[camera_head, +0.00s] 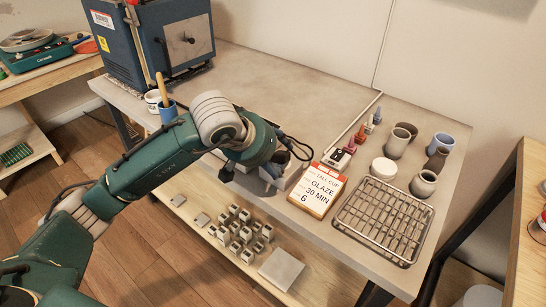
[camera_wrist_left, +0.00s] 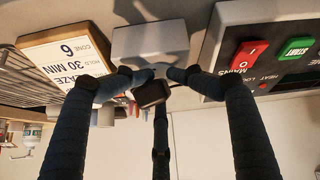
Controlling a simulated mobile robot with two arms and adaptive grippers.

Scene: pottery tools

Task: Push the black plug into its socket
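My left gripper (camera_head: 283,158) is over the table's front edge, at a pale grey box (camera_head: 293,172). In the left wrist view, the picture is upside down and the pale box (camera_wrist_left: 150,42) lies just past the fingertips. A dark block, seemingly the black plug (camera_wrist_left: 150,93), sits between the fingers of the left gripper (camera_wrist_left: 152,78), which close in around it. The plug is hidden in the head view. A black cable (camera_head: 298,146) loops beside the gripper. The socket opening cannot be made out, nor whether the plug touches it. My right gripper is out of view.
A glaze card (camera_head: 320,190) stands close right of the gripper, with a wire rack (camera_head: 383,220) beyond it. A control panel (camera_wrist_left: 270,55) with red and green buttons is on the box's other side. Pots (camera_head: 398,142) stand at the back right. The table's middle back (camera_head: 290,85) is clear.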

